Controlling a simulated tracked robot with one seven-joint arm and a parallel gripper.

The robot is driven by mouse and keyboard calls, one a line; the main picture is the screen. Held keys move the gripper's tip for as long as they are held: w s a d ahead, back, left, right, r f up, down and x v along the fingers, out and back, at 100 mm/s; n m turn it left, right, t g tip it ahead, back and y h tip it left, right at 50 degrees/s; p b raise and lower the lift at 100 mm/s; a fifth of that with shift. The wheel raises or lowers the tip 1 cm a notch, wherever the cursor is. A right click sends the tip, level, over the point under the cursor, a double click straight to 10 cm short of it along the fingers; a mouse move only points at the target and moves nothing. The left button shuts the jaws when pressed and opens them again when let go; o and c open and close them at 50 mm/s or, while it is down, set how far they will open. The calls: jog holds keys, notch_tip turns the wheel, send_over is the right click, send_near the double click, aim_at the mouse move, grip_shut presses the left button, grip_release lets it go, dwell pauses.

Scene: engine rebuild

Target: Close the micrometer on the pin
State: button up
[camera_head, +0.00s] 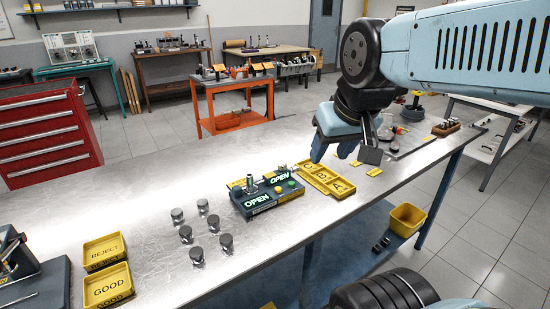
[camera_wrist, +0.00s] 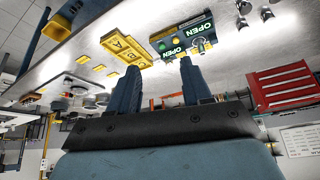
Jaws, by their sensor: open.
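The gauge fixture (camera_head: 262,202) is a dark box on the workbench with two lit green "OPEN" signs. Upright metal parts (camera_head: 251,184) stand on it, and a yellow and a green button show on top. I cannot make out a pin in its jaws. The fixture also shows upside down at the top of the wrist view (camera_wrist: 183,40). My gripper (camera_head: 333,154) is above the bench, to the right of the fixture and apart from it. Its two fingers also show in the wrist view (camera_wrist: 156,68), spread with nothing between them.
A yellow tray marked with letters (camera_head: 325,180) lies right of the fixture, near my gripper. Several metal cylinders (camera_head: 198,255) stand left of it. Yellow REJECT (camera_head: 104,250) and GOOD (camera_head: 107,288) bins are at the left. Bare bench lies behind the cylinders.

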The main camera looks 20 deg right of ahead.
jog(key=shift+o, duration=0.5)
jog(key=shift+w+r, duration=0.15)
jog(key=shift+w, duration=0.1)
jog(key=m+g, duration=0.6)
jog(key=m, duration=0.9)
send_over(282, 163)
notch_tip(282, 163, down, 6)
notch_tip(282, 163, down, 13)
jog(key=shift+s, duration=0.15)
jog(key=shift+c, duration=0.4)
grip_shut()
